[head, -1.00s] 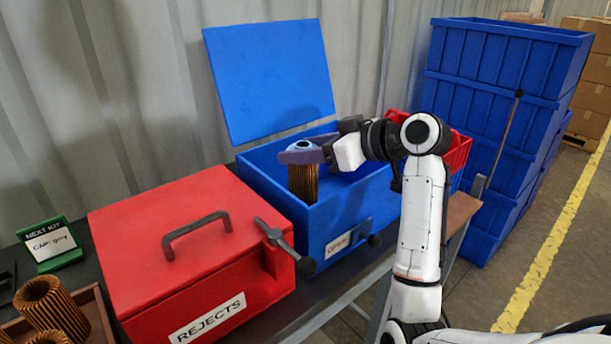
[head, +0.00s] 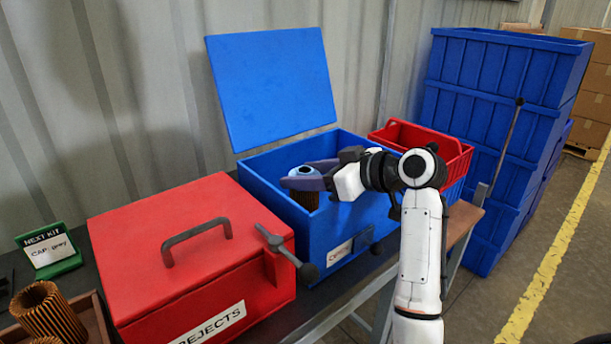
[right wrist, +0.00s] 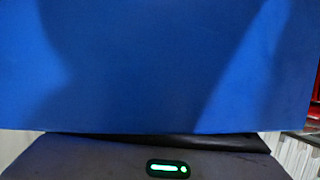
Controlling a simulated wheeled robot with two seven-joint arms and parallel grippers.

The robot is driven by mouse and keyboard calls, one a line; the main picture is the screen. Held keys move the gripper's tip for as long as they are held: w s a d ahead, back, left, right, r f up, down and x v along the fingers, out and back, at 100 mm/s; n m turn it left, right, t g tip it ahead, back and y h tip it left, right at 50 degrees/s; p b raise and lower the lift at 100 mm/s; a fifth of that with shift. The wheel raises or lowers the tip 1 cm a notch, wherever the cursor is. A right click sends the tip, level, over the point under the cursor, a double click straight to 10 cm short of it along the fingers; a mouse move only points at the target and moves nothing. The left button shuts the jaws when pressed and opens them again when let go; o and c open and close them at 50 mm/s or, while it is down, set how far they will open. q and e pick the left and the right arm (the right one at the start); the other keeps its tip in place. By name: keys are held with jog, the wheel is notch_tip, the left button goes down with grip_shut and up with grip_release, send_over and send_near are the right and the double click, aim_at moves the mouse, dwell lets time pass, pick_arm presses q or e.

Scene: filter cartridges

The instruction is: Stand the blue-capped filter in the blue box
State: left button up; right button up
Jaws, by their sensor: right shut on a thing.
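The blue box (head: 262,180) stands on the bench with its lid (head: 272,88) raised at the back. My right gripper (head: 306,178) is over the box opening, shut on a pleated brown filter (head: 306,199) near its blue-capped top. The filter is upright, with its lower part hidden behind the box's front wall. I cannot tell whether it touches the floor of the box. The right wrist view shows a broad blue surface (right wrist: 160,70), and the filter does not show there. My left gripper is not in view.
A shut red box marked REJECTS (head: 190,260) stands left of the blue box. A red basket (head: 430,150) is behind my right arm. Brown filters (head: 48,310) stand in a tray at lower left, near a small sign (head: 48,250). Large blue crates (head: 500,110) stand at right.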

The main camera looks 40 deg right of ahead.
jog(key=o, duration=1.4)
jog(key=shift+s+a+f+g, duration=0.15)
jog(key=shift+f+g, duration=0.15)
jog(key=shift+f, duration=0.65)
jog(key=shift+r, duration=0.25)
jog(key=r+p+v, duration=0.1)
jog(key=v, duration=1.1)
jog(key=shift+r, duration=0.1)
